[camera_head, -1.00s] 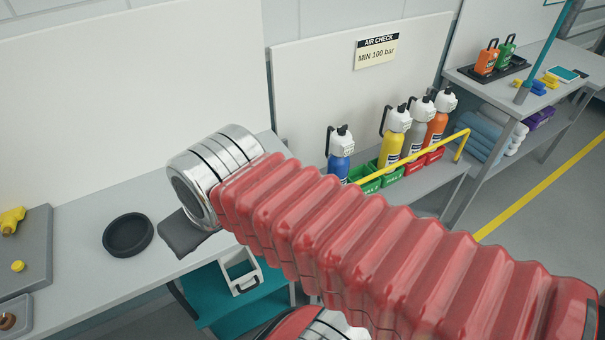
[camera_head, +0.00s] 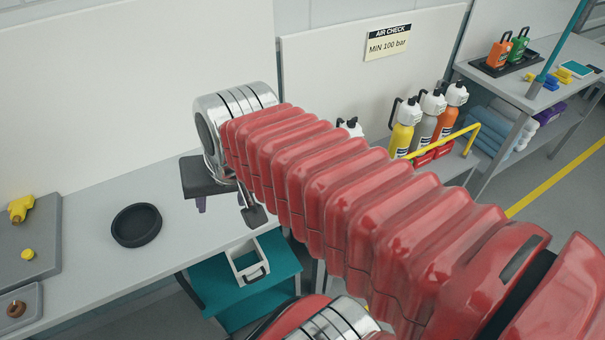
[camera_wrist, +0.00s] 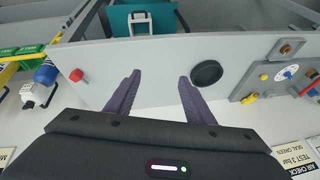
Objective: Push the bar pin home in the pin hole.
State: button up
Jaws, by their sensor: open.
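My gripper (camera_wrist: 159,77) is open in the wrist view, its two purple fingers apart above the grey bench, with nothing between them. In the head view my arm hides much of it. A grey board (camera_wrist: 245,92) to the right of the fingers carries a yellow fitting (camera_wrist: 249,98), a yellow button (camera_wrist: 265,77) and a round gauge. The same board (camera_head: 42,240) is at the left edge of the head view. A small red-topped piece (camera_wrist: 77,75) stands on the bench left of the fingers. I cannot tell which piece is the bar pin or where its hole is.
A round black dish (camera_wrist: 206,73) lies on the bench between gripper and board. A tray (camera_head: 22,310) with a brown ring sits at the bench's left. Capped bottles (camera_head: 403,130) stand behind a yellow rail, right of my arm. Bare bench (camera_head: 90,205) surrounds the dish.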

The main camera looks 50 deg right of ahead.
jog(key=d+f+m, duration=0.2)
jog(key=d+m, duration=1.2)
jog(key=d+f+m, duration=0.2)
jog(key=d+m, duration=1.3)
jog(key=shift+w+f+g+y, duration=0.3)
jog(key=shift+w+f+y, duration=0.05)
jog(key=shift+w+y, duration=0.1)
jog(key=shift+a, duration=0.1)
jog(key=x, duration=0.8)
jog(key=shift+w+f, duration=0.1)
jog(key=shift+f, duration=0.2)
